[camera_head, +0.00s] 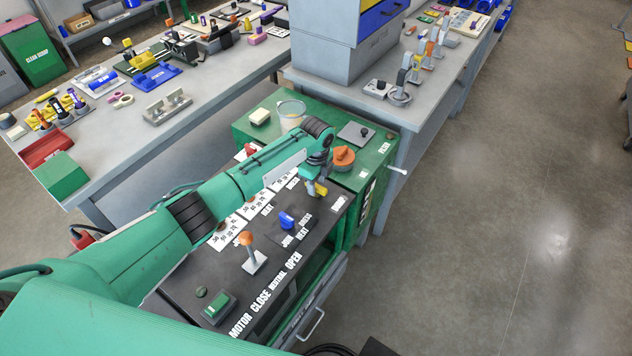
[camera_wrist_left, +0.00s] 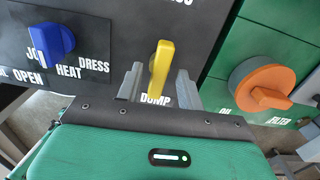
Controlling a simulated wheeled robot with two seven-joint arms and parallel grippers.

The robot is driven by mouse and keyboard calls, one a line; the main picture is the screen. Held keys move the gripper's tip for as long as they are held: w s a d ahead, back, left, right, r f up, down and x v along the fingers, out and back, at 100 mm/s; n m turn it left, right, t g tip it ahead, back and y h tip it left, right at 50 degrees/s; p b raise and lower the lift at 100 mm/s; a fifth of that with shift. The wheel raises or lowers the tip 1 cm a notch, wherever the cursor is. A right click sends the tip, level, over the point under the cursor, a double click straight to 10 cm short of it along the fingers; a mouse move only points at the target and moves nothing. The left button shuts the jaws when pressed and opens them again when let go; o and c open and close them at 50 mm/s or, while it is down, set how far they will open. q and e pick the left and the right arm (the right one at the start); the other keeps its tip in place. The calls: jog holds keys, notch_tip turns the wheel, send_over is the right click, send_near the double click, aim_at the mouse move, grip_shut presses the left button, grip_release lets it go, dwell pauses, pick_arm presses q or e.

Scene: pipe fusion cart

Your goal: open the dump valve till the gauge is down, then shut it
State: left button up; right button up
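The yellow dump valve handle (camera_wrist_left: 161,66) stands above the DUMP label on the dark panel in the left wrist view, pointing up the picture with a slight tilt. In the head view it shows as a small yellow piece (camera_head: 321,190) under my wrist. My left gripper (camera_wrist_left: 160,88) is open, with one grey finger on each side of the handle; narrow gaps seem to show. In the head view my left gripper (camera_head: 314,186) is over the far right part of the panel. I cannot make out a gauge reading; my arm covers part of the panel. My right gripper is out of view.
An orange knob (camera_wrist_left: 262,86) on green housing is right of the handle, by the FILTER label. A blue knob (camera_wrist_left: 50,44) is left. An orange-topped lever (camera_head: 250,252) and green switch (camera_head: 217,308) stand nearer on the panel. Clear floor lies right.

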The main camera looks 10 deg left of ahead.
pick_arm(q)
notch_tip(320, 180, up, 14)
jog(key=b, duration=0.2)
jog(key=shift+b, duration=0.35)
jog(key=shift+s+f, duration=0.1)
jog(key=shift+f, duration=0.1)
dwell(0.4)
